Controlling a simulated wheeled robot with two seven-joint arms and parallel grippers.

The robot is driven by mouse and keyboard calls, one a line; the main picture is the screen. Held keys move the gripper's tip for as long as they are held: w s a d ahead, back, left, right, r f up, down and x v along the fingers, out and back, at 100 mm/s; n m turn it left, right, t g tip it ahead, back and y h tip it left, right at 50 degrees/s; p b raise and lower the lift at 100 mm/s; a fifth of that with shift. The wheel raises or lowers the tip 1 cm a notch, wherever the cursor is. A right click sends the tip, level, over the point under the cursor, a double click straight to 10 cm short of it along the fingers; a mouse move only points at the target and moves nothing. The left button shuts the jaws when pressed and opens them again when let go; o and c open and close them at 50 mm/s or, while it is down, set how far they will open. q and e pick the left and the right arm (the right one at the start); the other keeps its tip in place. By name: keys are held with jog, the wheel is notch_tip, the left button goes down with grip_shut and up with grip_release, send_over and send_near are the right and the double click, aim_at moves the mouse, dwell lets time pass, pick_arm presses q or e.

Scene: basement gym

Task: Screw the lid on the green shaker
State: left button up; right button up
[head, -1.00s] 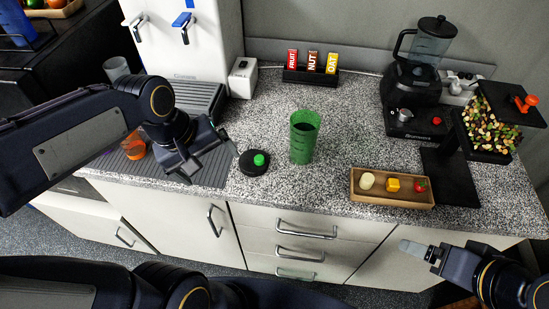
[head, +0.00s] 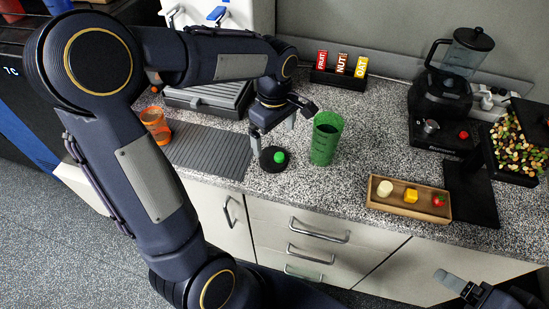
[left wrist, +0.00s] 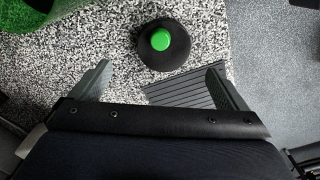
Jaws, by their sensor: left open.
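The green shaker (head: 325,141) stands upright and open-topped on the speckled counter; its edge shows at the upper left of the left wrist view (left wrist: 58,12). The lid, a black disc with a green knob (head: 279,157), lies on the counter left of the shaker. In the left wrist view the lid (left wrist: 160,60) is centred just beyond my fingertips. My left gripper (head: 273,137) is open and empty, its fingers apart above and behind the lid, not touching it. My right gripper (head: 450,282) is low at the bottom right, in front of the cabinets; its jaw opening is unclear.
A wooden tray (head: 377,201) with small food pieces sits right of the shaker. A blender (head: 440,100) and a nut dispenser (head: 515,150) stand further right. A bar box (head: 336,78) is at the back. A grey ribbed mat (head: 208,148) and orange cup (head: 155,124) lie left.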

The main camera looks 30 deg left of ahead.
aim_at(274, 157)
pick_arm(q)
notch_tip(274, 157, down, 2)
jog(key=shift+f, duration=0.1)
jog(key=shift+s, duration=0.1)
jog(key=f, duration=0.4)
jog(key=shift+s+p, duration=0.25)
jog(key=shift+p, duration=0.05)
jog(key=shift+f, duration=0.5)
jog(key=shift+c, duration=0.2)
jog(key=c, duration=1)
